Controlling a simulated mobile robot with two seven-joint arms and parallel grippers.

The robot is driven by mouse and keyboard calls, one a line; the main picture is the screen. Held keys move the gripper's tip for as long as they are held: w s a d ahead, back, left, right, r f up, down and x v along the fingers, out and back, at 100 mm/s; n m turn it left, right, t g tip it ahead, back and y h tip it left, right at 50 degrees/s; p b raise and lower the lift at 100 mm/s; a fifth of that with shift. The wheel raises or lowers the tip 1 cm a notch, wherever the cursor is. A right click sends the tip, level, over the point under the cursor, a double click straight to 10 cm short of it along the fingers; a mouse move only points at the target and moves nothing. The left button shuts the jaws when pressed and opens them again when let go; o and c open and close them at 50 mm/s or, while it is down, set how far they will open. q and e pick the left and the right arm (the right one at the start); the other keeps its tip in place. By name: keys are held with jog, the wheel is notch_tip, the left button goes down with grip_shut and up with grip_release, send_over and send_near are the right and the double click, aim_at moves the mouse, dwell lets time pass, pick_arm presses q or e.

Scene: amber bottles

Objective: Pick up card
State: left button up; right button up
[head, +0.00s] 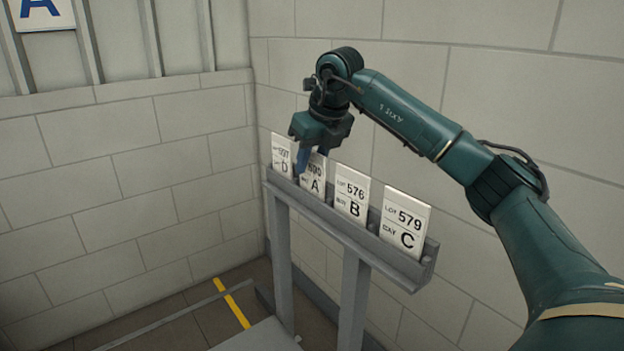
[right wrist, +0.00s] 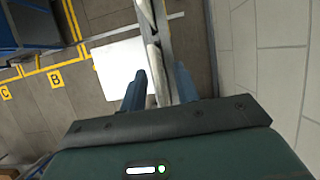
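Several white cards stand in a grey rack (head: 408,268) by the wall. From left they are card D (head: 283,160), card A (head: 313,183), card B (head: 349,196) and card C (head: 402,222). My right gripper (head: 312,158) points down over card A, its blue fingers at the card's upper part and hiding some of its print. In the right wrist view the fingers of the right gripper (right wrist: 162,84) are apart, with a thin card edge (right wrist: 153,62) between them. A firm grip on it does not show. My left gripper is out of view.
Block walls (head: 130,145) meet in the corner behind the rack. The rack stands on grey posts (head: 353,300). A yellow floor stripe (head: 236,310) lies lower left. Yellow floor markers, including B (right wrist: 55,79), show in the right wrist view.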

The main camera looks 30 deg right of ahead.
grip_shut()
jog(key=shift+r, duration=0.1)
dwell(0.3)
